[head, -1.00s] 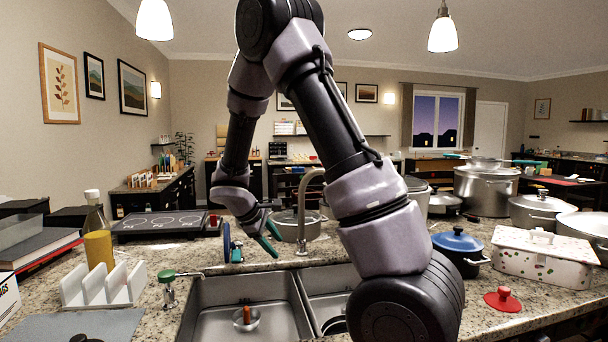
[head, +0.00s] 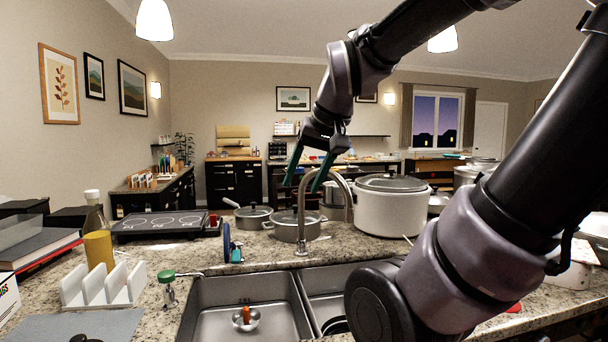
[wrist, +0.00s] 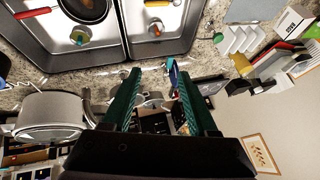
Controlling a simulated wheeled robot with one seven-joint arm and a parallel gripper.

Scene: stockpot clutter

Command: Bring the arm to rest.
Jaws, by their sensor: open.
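My gripper (head: 308,171) is raised above the counter behind the sink in the head view, near the top of the faucet (head: 302,215). Its two green fingers point down and stand apart with nothing between them. The fingers also show apart in the wrist view (wrist: 158,92). My arm reaches in from the right and folds over at the top right of the head view. Whether the fingers touch the faucet cannot be told from the head view, but they overlap it there.
A large lidded pot (head: 390,210) stands right of the faucet, with a smaller pot (head: 293,228) beside it. The double sink (head: 205,300) lies in front. A white rack (head: 104,290), an oil bottle (head: 97,240) and a cooktop (head: 160,224) are at left.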

